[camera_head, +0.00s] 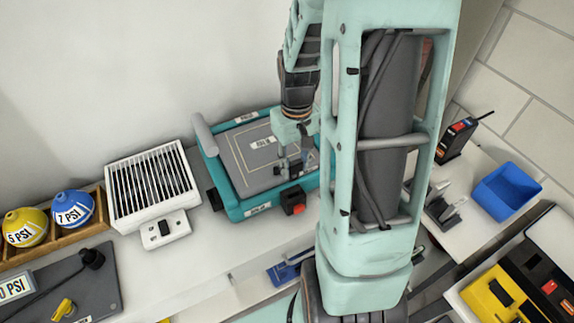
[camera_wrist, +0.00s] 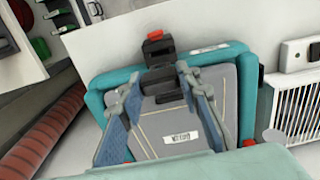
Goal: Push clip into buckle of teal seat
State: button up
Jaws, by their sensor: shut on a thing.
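The teal seat (camera_head: 236,208) lies on the white counter with a grey padded panel. In the wrist view its teal rim (camera_wrist: 97,103) surrounds the grey panel. A black buckle with a red part (camera_head: 293,200) sits at the seat's front edge. In the wrist view the buckle (camera_wrist: 156,45) is just beyond my fingertips. My gripper (camera_head: 291,163) is above the seat's front part, shut on the dark clip (camera_wrist: 160,80). The clip is in line with the buckle and very close to it; I cannot tell whether it is inside. My arm hides the seat's right side.
A white vented heater (camera_head: 150,185) stands left of the seat. Yellow (camera_head: 25,228) and blue (camera_head: 73,209) PSI balls sit in a wooden rack farther left. A blue bin (camera_head: 506,192) and a black radio-like device (camera_head: 457,138) are at the right.

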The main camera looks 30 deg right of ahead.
aim_at(295, 178)
jog(key=shift+f, duration=0.1)
dwell(0.4)
jog(key=shift+f+b, duration=2.35)
jog(key=shift+f, duration=0.5)
jog(key=shift+f+b, duration=1.75)
jog(key=shift+f, duration=0.45)
dwell(0.4)
jog(key=o, duration=1.2)
jog(key=shift+c, duration=0.2)
jog(key=shift+o, duration=0.6)
jog(key=o, duration=0.5)
jog(key=shift+c, duration=0.2)
jog(key=shift+r, duration=0.1)
jog(key=shift+r+p, duration=3.1)
jog(key=shift+r, duration=0.85)
